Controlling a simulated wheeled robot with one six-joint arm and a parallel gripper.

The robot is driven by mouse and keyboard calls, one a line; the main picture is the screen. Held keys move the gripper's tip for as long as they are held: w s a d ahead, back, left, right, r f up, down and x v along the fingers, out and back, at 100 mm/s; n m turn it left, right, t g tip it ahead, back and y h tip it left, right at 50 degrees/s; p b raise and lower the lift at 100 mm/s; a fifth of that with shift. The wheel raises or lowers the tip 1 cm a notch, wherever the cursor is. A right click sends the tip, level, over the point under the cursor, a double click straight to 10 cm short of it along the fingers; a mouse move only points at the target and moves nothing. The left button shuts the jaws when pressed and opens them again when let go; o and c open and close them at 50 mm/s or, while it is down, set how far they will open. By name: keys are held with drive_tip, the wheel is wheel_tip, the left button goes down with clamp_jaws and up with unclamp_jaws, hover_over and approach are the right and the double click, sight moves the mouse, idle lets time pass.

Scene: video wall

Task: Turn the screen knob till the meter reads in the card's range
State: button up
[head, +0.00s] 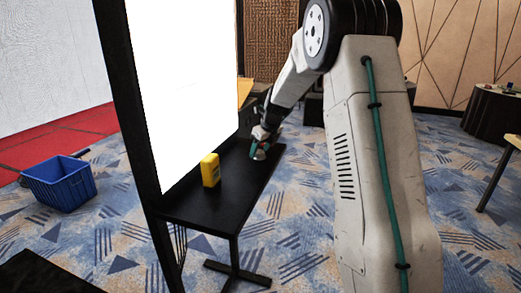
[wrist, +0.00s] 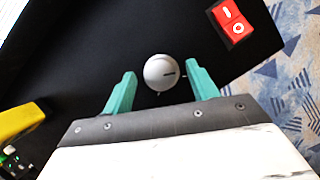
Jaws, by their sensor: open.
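The screen knob (wrist: 160,73) is round and pale grey with a dark pointer line toward the right in the wrist view. It sits on the black shelf below the bright screen (head: 185,80). My gripper (wrist: 160,88) is open, with one teal finger on each side of the knob and a gap on both sides. In the head view my gripper (head: 259,151) is low over the shelf's far part. A yellow meter (head: 210,170) stands upright on the shelf nearer the camera; its reading is not legible. No card can be made out.
A red rocker switch (wrist: 231,20) is right of the knob. The black shelf (head: 215,211) is narrow, with carpet beyond its edge. The yellow meter's edge shows at left in the wrist view (wrist: 18,120). A blue crate (head: 62,185) stands on the floor at left.

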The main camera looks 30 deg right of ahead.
drive_tip(key=shift+f, duration=0.1)
drive_tip(key=c, duration=1)
